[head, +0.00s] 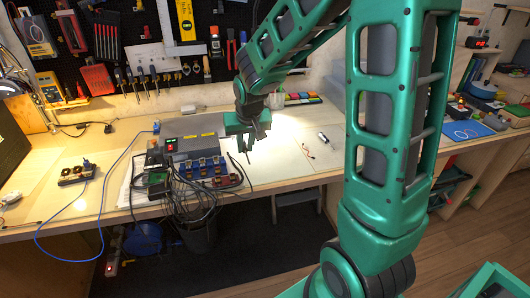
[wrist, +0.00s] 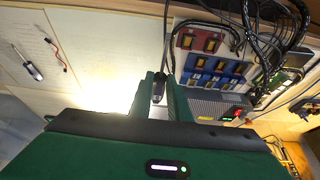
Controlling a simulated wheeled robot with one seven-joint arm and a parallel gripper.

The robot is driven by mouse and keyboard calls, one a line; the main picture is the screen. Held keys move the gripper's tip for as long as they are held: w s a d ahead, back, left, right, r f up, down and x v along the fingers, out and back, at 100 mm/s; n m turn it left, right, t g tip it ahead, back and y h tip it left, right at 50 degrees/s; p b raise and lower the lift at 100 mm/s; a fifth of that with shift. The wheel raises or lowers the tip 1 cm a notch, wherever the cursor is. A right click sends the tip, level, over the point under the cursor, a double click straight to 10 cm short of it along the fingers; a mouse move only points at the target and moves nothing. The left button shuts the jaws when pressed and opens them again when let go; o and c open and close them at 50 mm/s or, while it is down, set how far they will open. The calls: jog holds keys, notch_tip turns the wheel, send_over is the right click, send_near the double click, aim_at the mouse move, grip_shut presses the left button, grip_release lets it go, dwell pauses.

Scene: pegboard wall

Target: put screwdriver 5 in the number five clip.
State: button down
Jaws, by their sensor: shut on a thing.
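My gripper (head: 247,143) is low over the bench, just right of the grey power unit. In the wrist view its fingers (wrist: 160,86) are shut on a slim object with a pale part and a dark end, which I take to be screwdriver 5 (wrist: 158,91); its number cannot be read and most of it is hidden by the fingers. A row of clips with dark-handled tools (head: 154,74) runs along the lower pegboard at the back left. The clip numbers are too small to read, so I cannot tell which is number five.
The grey power unit (head: 190,143), with blue modules and tangled black cables, stands close left of my gripper. A loose screwdriver-like tool (head: 326,141) and a red-black lead (head: 307,151) lie to the right, also in the wrist view.

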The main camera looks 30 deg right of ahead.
jog(key=w+d+f, duration=0.1)
jog(key=d+f, duration=0.1)
jog(key=d, duration=0.1)
jog(key=d+f, duration=0.2)
jog(key=d, duration=0.2)
jog(key=w+d+f, duration=0.1)
jog(key=d+f, duration=0.1)
jog(key=d, duration=0.1)
jog(key=shift+w+d+f, duration=0.25)
jog(key=shift+w+f, duration=0.05)
jog(key=shift+f, duration=2.05)
jog(key=c, duration=1.7)
grip_release()
jog(key=shift+o, duration=0.2)
jog(key=d+v, duration=0.1)
jog(key=v, duration=1)
jog(key=s+r+m+g, duration=0.1)
jog(key=s+r, duration=0.1)
jog(key=s, duration=0.8)
jog(key=s+a+r+m+g, duration=0.1)
jog(key=s+r+g, duration=0.1)
jog(key=s, duration=0.9)
jog(key=s+r+m+g+y, duration=0.1)
jog(key=s+r, duration=0.2)
jog(key=s, duration=0.7)
jog(key=shift+s+a+r, duration=0.2)
jog(key=shift+s+a, duration=0.05)
jog(key=shift+a, duration=0.1)
